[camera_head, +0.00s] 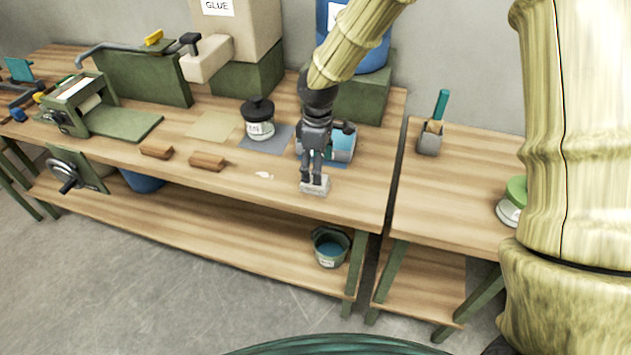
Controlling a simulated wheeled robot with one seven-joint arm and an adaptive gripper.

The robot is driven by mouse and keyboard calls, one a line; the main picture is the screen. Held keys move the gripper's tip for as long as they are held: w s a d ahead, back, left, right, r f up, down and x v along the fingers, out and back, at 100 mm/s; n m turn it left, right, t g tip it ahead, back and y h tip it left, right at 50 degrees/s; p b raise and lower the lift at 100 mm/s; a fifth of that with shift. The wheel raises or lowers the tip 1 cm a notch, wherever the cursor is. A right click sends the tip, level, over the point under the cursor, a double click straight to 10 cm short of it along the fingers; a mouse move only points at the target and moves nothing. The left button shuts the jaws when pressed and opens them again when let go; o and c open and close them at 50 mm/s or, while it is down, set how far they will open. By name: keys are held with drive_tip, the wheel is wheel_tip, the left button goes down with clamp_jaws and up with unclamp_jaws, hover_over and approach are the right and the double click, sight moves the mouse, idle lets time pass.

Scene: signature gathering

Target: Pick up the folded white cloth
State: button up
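The folded white cloth (322,190) is a small pale, flat bundle near the front edge of the wooden workbench, right of the middle. My gripper (312,177) points down from above, with its dark grey fingers at the cloth. A narrow gap shows between the fingers, and the fingertips cover part of the cloth. I cannot tell whether the fingers press on it. The cloth seems to be at the bench top.
A second bench (455,205) stands right, across a narrow gap. A white smear (264,175) marks the bench.

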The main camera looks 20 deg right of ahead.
drive_tip(key=shift+s+a+f, duration=0.1)
drive_tip(key=shift+a+f, duration=0.05)
drive_tip(key=shift+f+p, duration=0.35)
drive_tip(key=shift+p, duration=0.05)
drive_tip(key=shift+f+p, duration=0.6)
drive_tip(key=shift+f, duration=1.5)
drive_tip(key=c, duration=1.2)
drive_tip(key=shift+r, duration=0.1)
drive_tip(key=shift+r+b, duration=0.5)
drive_tip(key=shift+r, duration=0.35)
drive_tip(key=shift+s+r+b, duration=0.25)
drive_tip(key=shift+r+b, duration=0.2)
drive_tip(key=shift+r, duration=0.35)
drive_tip(key=s+d+b, duration=0.1)
drive_tip(key=s+d, duration=0.1)
drive_tip(key=s, duration=0.2)
drive_tip(key=s+d+r+b, duration=0.1)
drive_tip(key=s+d, duration=0.1)
drive_tip(key=s, duration=0.3)
drive_tip(key=s+d+b, duration=0.1)
drive_tip(key=s+d, duration=0.1)
drive_tip(key=s, duration=0.3)
drive_tip(key=shift+d+r+b, duration=0.15)
drive_tip(key=shift+r+b, duration=0.15)
